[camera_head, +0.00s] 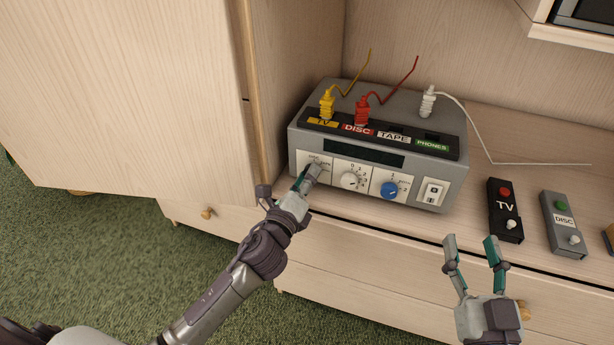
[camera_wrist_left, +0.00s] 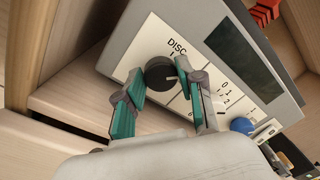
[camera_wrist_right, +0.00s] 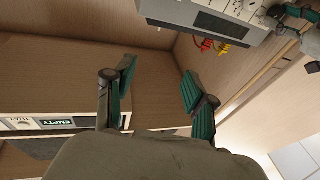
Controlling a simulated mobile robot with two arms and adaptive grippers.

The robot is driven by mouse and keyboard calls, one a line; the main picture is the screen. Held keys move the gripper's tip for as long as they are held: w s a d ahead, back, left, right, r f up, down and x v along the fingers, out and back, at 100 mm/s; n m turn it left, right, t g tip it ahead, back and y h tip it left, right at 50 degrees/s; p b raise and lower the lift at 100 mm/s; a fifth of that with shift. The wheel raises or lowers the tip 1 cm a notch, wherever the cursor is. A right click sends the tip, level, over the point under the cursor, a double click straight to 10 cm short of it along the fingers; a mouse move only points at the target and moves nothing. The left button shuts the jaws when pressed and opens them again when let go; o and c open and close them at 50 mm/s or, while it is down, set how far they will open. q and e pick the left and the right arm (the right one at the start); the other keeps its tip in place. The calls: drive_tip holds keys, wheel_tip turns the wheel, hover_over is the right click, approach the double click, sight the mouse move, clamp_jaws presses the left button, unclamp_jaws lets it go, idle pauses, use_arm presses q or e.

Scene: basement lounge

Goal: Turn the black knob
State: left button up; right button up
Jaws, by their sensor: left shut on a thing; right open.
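The black knob (camera_wrist_left: 160,73) is on the left end of the grey box's (camera_head: 379,143) front panel, below the label "DISC". In the head view my left gripper covers most of it. My left gripper (camera_wrist_left: 158,92) has its fingers on either side of the knob and is shut on it. It also shows at the panel in the head view (camera_head: 308,178). My right gripper (camera_head: 471,243) is open and empty, in front of the drawers to the right of the box.
A white knob (camera_head: 349,180), a blue knob (camera_head: 389,189) and a white switch (camera_head: 432,192) share the panel. Yellow (camera_head: 327,105), red (camera_head: 362,109) and white (camera_head: 427,103) plugs stand on top. TV (camera_head: 505,210) and DISC (camera_head: 563,224) boxes lie right. A cabinet door (camera_head: 130,95) stands left.

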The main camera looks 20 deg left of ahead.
use_arm(q)
drive_tip(key=n, duration=0.3)
drive_tip(key=shift+n+y, duration=0.3)
drive_tip(key=shift+n, duration=0.7)
drive_tip(key=n+p, duration=0.1)
drive_tip(key=n, duration=0.2)
drive_tip(key=shift+f, duration=0.1)
drive_tip(key=shift+f+n, duration=0.1)
drive_tip(key=shift+n, duration=1)
use_arm(e)
drive_tip(key=shift+s+d+f+g+h, duration=0.1)
drive_tip(key=shift+d+f+g+h, duration=0.1)
drive_tip(key=shift+f+g, duration=0.6)
drive_tip(key=shift+d+f+g+h, duration=0.15)
drive_tip(key=shift+f+g, duration=0.3)
drive_tip(key=shift+f, duration=0.6)
drive_tip(key=shift+s+d+f+g+h, duration=0.1)
drive_tip(key=shift+f+g+h, duration=0.15)
drive_tip(key=shift+f+g, duration=0.55)
drive_tip(key=shift+f, duration=0.2)
use_arm(q)
drive_tip(key=o, duration=1.1)
drive_tip(key=shift+o, duration=0.2)
drive_tip(key=shift+s, duration=0.15)
